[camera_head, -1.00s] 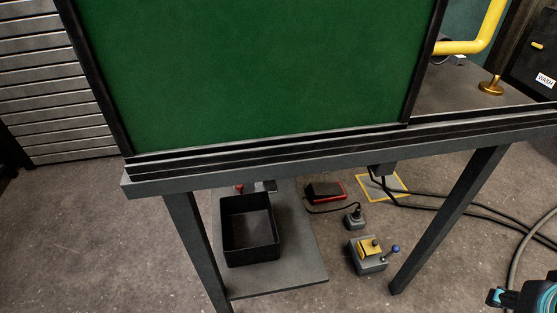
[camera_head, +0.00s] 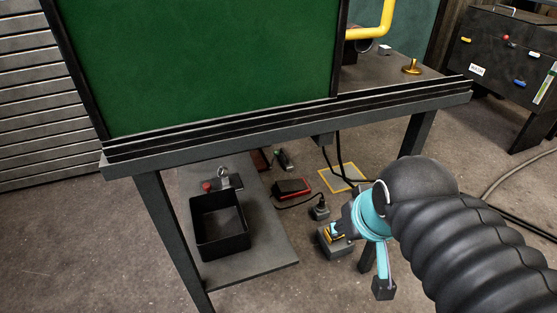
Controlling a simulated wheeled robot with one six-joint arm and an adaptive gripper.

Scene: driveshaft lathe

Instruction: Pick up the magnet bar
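I cannot pick out the magnet bar for sure. A dark flat piece (camera_head: 230,182) with an upright ring and a red ball knob (camera_head: 207,186) beside it lies behind the black bin, under the bench. A thin handle-like piece (camera_head: 283,158) lies farther back and is too small to name.
The black bin (camera_head: 205,252) stands on a low shelf (camera_head: 262,258) under the bench (camera_head: 285,130). A red pedal (camera_head: 292,188), a small grey switch (camera_head: 320,211), cables and a yellow floor square lie under it. Bench legs flank this space. Open floor lies in front at left.

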